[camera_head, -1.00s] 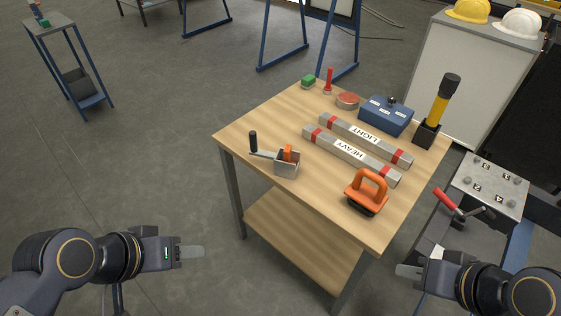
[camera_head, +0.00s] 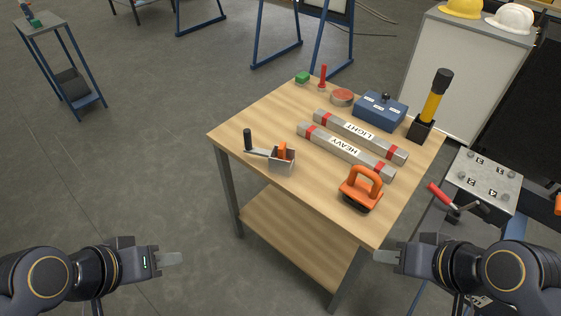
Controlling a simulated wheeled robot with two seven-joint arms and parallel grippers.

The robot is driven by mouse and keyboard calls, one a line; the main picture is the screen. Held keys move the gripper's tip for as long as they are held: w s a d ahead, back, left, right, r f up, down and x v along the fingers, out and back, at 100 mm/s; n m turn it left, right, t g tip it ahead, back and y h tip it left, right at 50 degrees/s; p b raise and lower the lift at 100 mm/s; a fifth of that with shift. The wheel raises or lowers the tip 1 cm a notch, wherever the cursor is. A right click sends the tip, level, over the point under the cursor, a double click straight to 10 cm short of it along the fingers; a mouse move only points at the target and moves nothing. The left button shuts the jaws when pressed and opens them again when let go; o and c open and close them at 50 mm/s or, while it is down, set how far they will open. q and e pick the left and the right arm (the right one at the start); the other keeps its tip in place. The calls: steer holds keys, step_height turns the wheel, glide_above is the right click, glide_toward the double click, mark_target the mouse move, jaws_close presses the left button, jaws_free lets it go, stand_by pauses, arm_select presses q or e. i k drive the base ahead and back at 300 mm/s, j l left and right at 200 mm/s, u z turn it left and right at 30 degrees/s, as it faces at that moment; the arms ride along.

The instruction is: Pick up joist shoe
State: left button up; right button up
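The piece that looks like the joist shoe (camera_head: 282,167) is a small grey metal box-shaped bracket with an orange part in it. A flat bar with an upright black handle (camera_head: 248,140) reaches from it to the left. It stands near the left front edge of the wooden table (camera_head: 325,205). My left gripper (camera_head: 170,258) is empty, left of the table and apart from it. My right gripper (camera_head: 385,257) is empty, by the table's front right corner. The fingers of each show edge-on, so their opening is unclear.
Two grey bars marked HEAVY (camera_head: 345,152) and LIGHT (camera_head: 360,135) lie mid-table. An orange-handled tool (camera_head: 361,188) stands at front right. A blue box (camera_head: 381,110) and a yellow-black tool (camera_head: 435,100) stand at back right. A metal-topped stand (camera_head: 488,178) is right of the table.

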mark_target(278, 166)
steer(key=i+j+z, duration=0.1)
steer(key=j+z, duration=0.15)
steer(key=z, duration=0.2)
steer(key=j+z, duration=0.25)
steer(key=z, duration=0.25)
steer(key=j+z, duration=0.25)
steer(key=j, duration=1.2)
steer(key=j+z, duration=0.25)
steer(key=j, duration=1.2)
